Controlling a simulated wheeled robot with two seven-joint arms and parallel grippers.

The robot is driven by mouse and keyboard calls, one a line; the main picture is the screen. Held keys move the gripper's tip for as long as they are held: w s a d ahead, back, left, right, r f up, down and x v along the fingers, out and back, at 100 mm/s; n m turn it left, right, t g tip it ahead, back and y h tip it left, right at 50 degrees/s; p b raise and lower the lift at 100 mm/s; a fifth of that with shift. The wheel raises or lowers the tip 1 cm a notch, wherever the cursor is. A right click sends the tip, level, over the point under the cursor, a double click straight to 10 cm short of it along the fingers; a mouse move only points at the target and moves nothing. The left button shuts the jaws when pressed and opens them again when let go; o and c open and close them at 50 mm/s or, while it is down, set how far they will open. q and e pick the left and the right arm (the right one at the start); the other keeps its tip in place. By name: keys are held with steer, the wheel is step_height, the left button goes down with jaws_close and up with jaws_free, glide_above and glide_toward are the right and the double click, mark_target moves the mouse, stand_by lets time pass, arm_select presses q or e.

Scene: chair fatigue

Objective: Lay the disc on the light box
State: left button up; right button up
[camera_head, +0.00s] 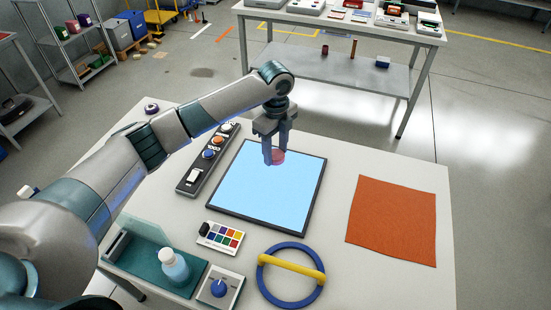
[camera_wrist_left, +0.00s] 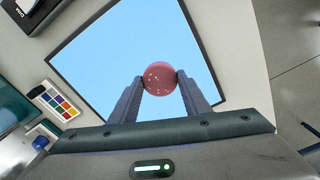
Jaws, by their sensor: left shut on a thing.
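The light box (camera_head: 262,194) is a flat, pale blue glowing panel with a dark frame, lying on the table. My left gripper (camera_head: 275,155) points down over its upper part. It is shut on a small reddish, translucent disc (camera_head: 277,157), which shows between the fingertips. In the left wrist view, the disc (camera_wrist_left: 160,78) is speckled with pale dots and pinched between both fingers (camera_wrist_left: 160,85), with the light box (camera_wrist_left: 120,45) behind it. I cannot tell whether the disc touches the panel. My right gripper is not in view.
A button panel (camera_head: 206,160) lies left of the light box. A colour palette (camera_head: 221,237), teal tray with a bottle (camera_head: 174,266), knob box (camera_head: 219,289) and blue ring with yellow bar (camera_head: 291,270) lie in front. An orange cloth (camera_head: 392,220) lies right.

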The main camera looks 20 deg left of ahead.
mark_target(276, 154)
arm_select(q)
step_height(276, 154, down, 4)
steer(key=shift+r+p, duration=0.25)
steer(key=shift+p, duration=0.65)
steer(key=shift+f, duration=0.25)
steer(key=shift+f, duration=0.1)
steer(key=o, duration=1.1)
